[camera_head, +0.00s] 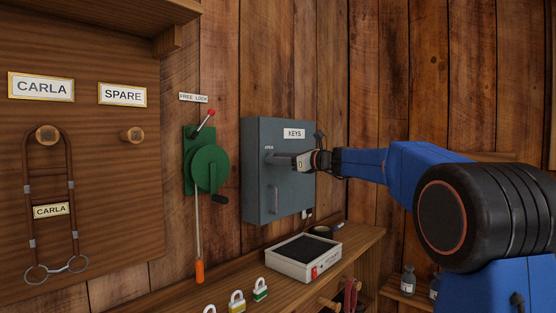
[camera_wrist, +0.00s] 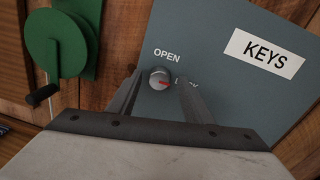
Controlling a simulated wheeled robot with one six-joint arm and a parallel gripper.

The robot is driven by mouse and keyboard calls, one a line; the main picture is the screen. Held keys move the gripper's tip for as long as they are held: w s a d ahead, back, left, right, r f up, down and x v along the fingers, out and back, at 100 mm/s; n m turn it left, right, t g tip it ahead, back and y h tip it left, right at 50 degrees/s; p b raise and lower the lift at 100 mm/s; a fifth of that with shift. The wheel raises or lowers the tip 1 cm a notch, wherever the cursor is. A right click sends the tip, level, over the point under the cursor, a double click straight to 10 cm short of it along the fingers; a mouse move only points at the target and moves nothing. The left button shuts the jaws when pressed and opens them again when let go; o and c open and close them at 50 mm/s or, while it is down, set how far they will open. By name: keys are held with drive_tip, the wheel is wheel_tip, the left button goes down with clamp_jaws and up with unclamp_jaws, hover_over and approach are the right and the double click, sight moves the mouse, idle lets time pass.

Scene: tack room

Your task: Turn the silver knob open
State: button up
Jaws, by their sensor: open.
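The silver knob (camera_wrist: 159,78) is a small round knob with a red mark, on the grey key box (camera_wrist: 205,60). In the wrist view it sits between the two open fingers of my gripper (camera_wrist: 158,82). The red mark points to the right, toward a label that a finger partly hides. The word OPEN is above the knob. I cannot tell whether the fingers touch it. In the head view my gripper (camera_head: 286,160) is at the front of the key box (camera_head: 262,192), and hides the knob.
A green crank winch (camera_head: 207,168) with a lever is left of the box. Below, a shelf (camera_head: 355,240) holds a white device (camera_head: 303,258) and several padlocks (camera_head: 237,302). A bridle (camera_head: 50,210) hangs at the far left.

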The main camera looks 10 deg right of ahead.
drive_tip(key=shift+w+a, duration=0.2)
drive_tip(key=c, duration=1.1)
drive_tip(key=shift+o, duration=0.2)
drive_tip(key=shift+s+a+n+h, duration=0.1)
drive_tip(key=shift+n+h, duration=0.25)
drive_tip(key=shift+n, duration=3.95)
drive_tip(key=shift+a+n+h, duration=0.1)
drive_tip(key=shift+n+h, duration=0.25)
drive_tip(key=shift+n, duration=3.95)
